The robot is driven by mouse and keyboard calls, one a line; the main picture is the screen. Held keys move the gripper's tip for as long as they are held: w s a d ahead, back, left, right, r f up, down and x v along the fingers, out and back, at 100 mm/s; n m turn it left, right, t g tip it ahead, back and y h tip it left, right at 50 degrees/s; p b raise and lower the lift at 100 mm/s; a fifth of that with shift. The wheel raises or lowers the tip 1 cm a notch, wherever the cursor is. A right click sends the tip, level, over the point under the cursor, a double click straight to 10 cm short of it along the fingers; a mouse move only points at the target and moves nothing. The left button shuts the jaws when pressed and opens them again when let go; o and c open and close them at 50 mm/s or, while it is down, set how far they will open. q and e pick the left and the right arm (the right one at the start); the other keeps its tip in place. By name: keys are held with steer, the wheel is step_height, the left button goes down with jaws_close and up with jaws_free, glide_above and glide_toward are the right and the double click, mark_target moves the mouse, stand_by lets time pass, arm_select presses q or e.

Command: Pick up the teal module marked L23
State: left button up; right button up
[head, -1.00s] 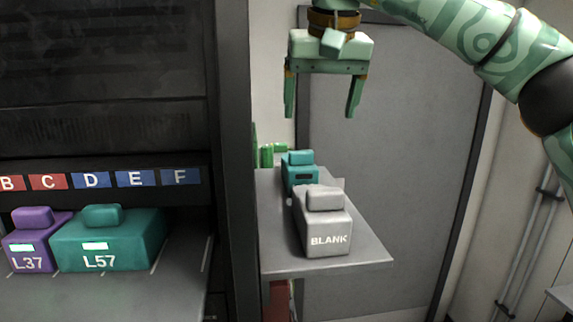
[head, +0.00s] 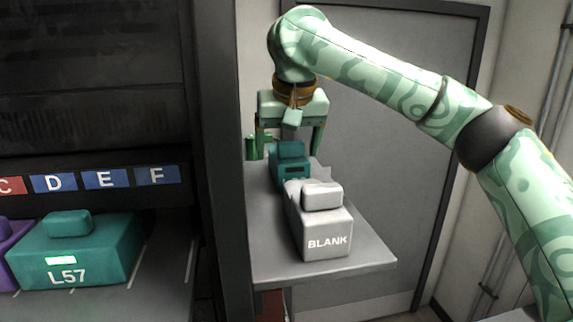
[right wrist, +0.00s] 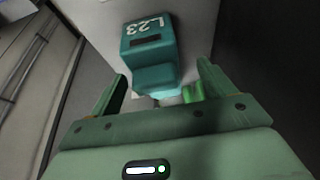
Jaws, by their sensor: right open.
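The teal module marked L23 (right wrist: 150,48) lies in the right wrist view just ahead of and between my right gripper's fingers, its label reading upside down. In the head view the teal module (head: 290,162) sits on the grey shelf behind the grey BLANK module, which partly hides it. My right gripper (head: 288,150) is open above and behind the module's far end, and no contact shows. In the right wrist view the right gripper's (right wrist: 155,80) two fingers stand apart on either side of the module's knob end. My left gripper is not in view.
The grey BLANK module (head: 327,228) stands on the front of the grey shelf (head: 368,257). A green object (head: 252,148) is at the shelf's back left. A dark rack with the teal L57 module (head: 80,255) is at left. A grey door is behind.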

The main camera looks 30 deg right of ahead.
mark_target(291, 157)
steer(key=x, duration=0.3)
steer(key=shift+s+d+f, duration=0.25)
steer(key=shift+d+f, duration=0.05)
steer(key=shift+f, duration=0.1)
steer(key=shift+w+d+f, duration=0.1)
steer(key=shift+w+f, duration=0.1)
steer(key=shift+w, duration=0.05)
steer(key=shift+s+r, duration=0.1)
steer(key=c, duration=1)
steer(key=shift+c, duration=1)
